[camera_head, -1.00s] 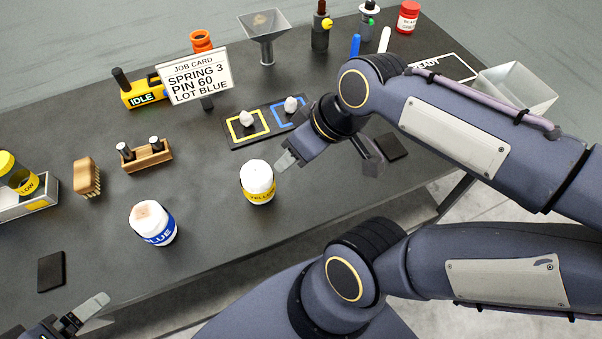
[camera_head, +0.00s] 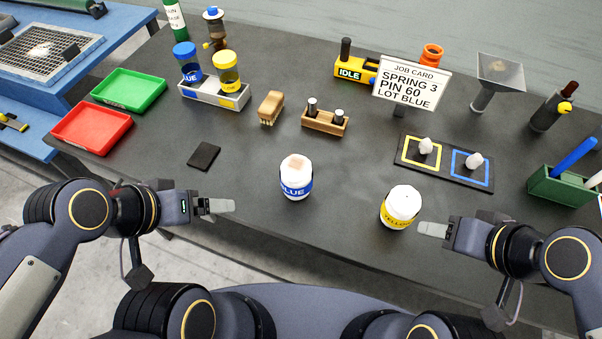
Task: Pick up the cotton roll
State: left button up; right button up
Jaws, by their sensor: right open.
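Two white cotton-like rolls stand upright on the dark table. One has a blue band reading BLUE (camera_head: 296,178) and a tan patch on top; the other has a yellow band reading YELLOW (camera_head: 400,207). My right gripper (camera_head: 433,229) is open, just right of the yellow-banded roll and apart from it, with its fingers pointing left. My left gripper (camera_head: 217,206) is left of the blue-banded roll, with a clear gap, fingers pointing right. Its fingers overlap in the picture, so its opening is unclear. Neither gripper holds a roll.
A job card (camera_head: 411,84) reads SPRING 3, PIN 60, LOT BLUE. Behind the rolls are a wooden pin block (camera_head: 325,122), a brush (camera_head: 270,107) and a two-square mat (camera_head: 445,175). A dark pad (camera_head: 204,156) lies left. Table between the rolls is clear.

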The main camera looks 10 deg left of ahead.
aim_at(295, 171)
jog(key=i+j, duration=0.1)
jog(key=j, duration=1.3)
jog(key=i+z, duration=0.05)
